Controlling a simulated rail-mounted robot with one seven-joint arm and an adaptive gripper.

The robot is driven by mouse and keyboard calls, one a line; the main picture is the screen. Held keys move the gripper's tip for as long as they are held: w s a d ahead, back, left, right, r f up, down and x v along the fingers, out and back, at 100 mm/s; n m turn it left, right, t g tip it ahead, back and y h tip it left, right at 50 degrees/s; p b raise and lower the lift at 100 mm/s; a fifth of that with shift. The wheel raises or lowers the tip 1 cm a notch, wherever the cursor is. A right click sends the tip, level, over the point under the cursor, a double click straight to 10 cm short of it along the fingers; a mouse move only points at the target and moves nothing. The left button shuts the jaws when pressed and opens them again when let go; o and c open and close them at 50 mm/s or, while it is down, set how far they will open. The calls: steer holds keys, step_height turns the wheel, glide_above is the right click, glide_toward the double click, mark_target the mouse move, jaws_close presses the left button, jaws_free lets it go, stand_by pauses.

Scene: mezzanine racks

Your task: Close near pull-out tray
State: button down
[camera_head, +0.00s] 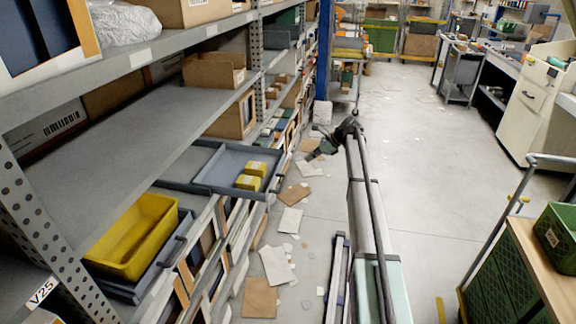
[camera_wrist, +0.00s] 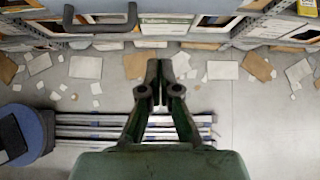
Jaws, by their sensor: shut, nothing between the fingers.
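The near pull-out tray (camera_head: 122,290) is grey and sits in the rack at the lower left, with a yellow bin (camera_head: 136,232) in it and a dark handle (camera_head: 172,252) on its aisle side. A second grey tray (camera_head: 214,168) farther along sticks out toward the aisle and holds small yellow boxes (camera_head: 250,176). My gripper (camera_head: 318,154) is low over the aisle, apart from both trays. In the wrist view my gripper (camera_wrist: 158,66) is shut and empty, below a dark handle (camera_wrist: 100,22); I cannot tell which tray that handle belongs to.
Rack shelves (camera_head: 130,125) run along the left, with a perforated post (camera_head: 50,235) near the front. Papers and cardboard pieces (camera_head: 276,264) litter the floor beside the rack. A wooden-topped cart (camera_head: 540,270) with a green crate (camera_head: 558,238) stands at the right. The aisle beyond is mostly open.

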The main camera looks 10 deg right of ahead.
steer(key=p, duration=0.3)
glide_toward(279, 171)
step_height(279, 171, down, 4)
steer(key=shift+m, duration=0.3)
steer(key=shift+w+a+f+p, duration=0.1)
steer(key=shift+w+a+p, duration=0.25)
steer(key=shift+a, duration=0.3)
steer(key=shift+w+a+f+p, duration=0.1)
steer(key=shift+w+a+p, duration=0.2)
steer(key=shift+a, duration=0.4)
steer(key=shift+w+a+f+p, duration=0.1)
steer(key=shift+w+a+p, duration=0.2)
steer(key=shift+a, duration=0.35)
steer(key=shift+s, duration=0.1)
steer(key=shift+r, duration=0.1)
